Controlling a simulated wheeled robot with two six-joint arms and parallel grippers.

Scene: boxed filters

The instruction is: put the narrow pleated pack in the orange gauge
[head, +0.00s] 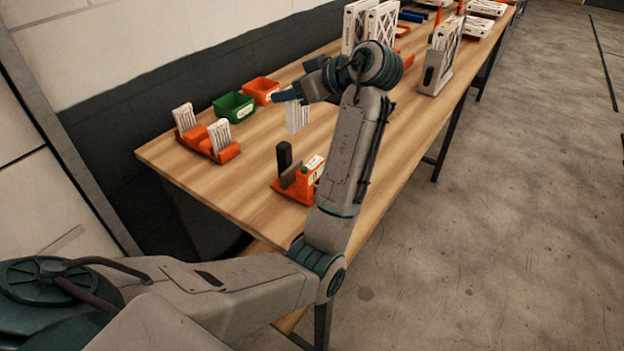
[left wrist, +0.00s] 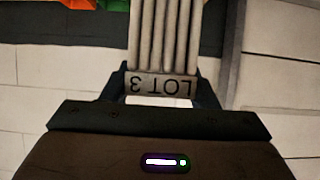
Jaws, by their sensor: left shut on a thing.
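My left gripper (head: 290,97) is shut on a white pleated pack (head: 297,118) and holds it upright above the table. In the left wrist view the pack (left wrist: 163,40) sits between the fingers, its "LOT 3" label upside down. The orange gauge (head: 311,176), with a white label on top and dark upright blocks beside it, stands on the table below and nearer than the held pack. The pack is apart from it. My forearm runs close beside the gauge's right side. My right gripper is not in view.
An orange rack (head: 229,153) at the left holds two white pleated packs (head: 184,117). Behind it stand a green bin (head: 233,107) and an orange bin (head: 261,89). Large white filters (head: 381,25) and a grey stand (head: 433,78) are farther back. Bare wood (head: 255,185) lies left of the gauge.

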